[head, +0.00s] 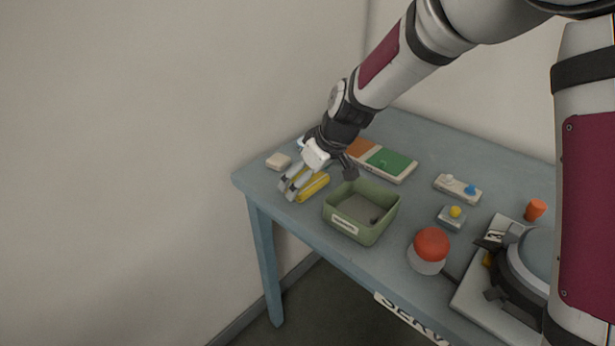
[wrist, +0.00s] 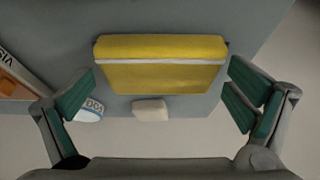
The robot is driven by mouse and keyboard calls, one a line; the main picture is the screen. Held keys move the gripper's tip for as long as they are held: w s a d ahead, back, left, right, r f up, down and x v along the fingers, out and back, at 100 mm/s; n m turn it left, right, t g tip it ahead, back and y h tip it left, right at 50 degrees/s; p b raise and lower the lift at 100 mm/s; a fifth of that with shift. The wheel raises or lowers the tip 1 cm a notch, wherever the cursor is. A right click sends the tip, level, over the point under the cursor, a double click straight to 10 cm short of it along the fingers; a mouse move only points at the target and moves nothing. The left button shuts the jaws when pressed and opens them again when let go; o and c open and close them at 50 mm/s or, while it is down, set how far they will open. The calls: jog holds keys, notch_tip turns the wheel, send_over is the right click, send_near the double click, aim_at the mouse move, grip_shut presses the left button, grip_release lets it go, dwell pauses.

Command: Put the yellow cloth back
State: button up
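The yellow cloth (head: 314,187) is a folded bundle lying on the blue-grey table near its left end. In the wrist view the yellow cloth (wrist: 160,75) shows a white stripe across it and lies between my fingers. My gripper (wrist: 160,95) is open, with one finger on each side of the cloth and visible gaps between. In the head view my gripper (head: 325,168) is low over the cloth, left of a green open box (head: 337,224) with a white label. Part of the cloth's far side is hidden by my gripper there.
A small white block (head: 278,161) lies behind the cloth. An orange and green board (head: 392,163) lies behind the box. A red-domed button (head: 431,245), a small yellow-topped piece (head: 452,217) and an orange cylinder (head: 536,209) stand to the right. The table's front-left edge is close.

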jog(key=shift+r, duration=0.1)
jog(key=shift+r, duration=0.25)
jog(key=p+v, duration=0.1)
jog(key=v, duration=1)
jog(key=shift+s+d+r, duration=0.2)
jog(key=shift+r, duration=0.05)
jog(key=s+d+r+m+h, duration=0.1)
jog(key=s+d+r+m, duration=0.2)
jog(key=s+d, duration=0.45)
jog(key=s+d+r+m+h, duration=0.25)
jog(key=s+d, duration=0.25)
jog(key=s, duration=0.5)
jog(key=s+d+m, duration=0.2)
jog(key=s+d, duration=0.1)
jog(key=s, duration=0.5)
jog(key=s+d+f+m+g, duration=0.1)
jog(key=s+d+m, duration=0.2)
jog(key=s, duration=0.5)
jog(key=shift+s+d+f, duration=0.15)
jog(key=shift+s+d, duration=0.25)
jog(key=shift+d, duration=0.3)
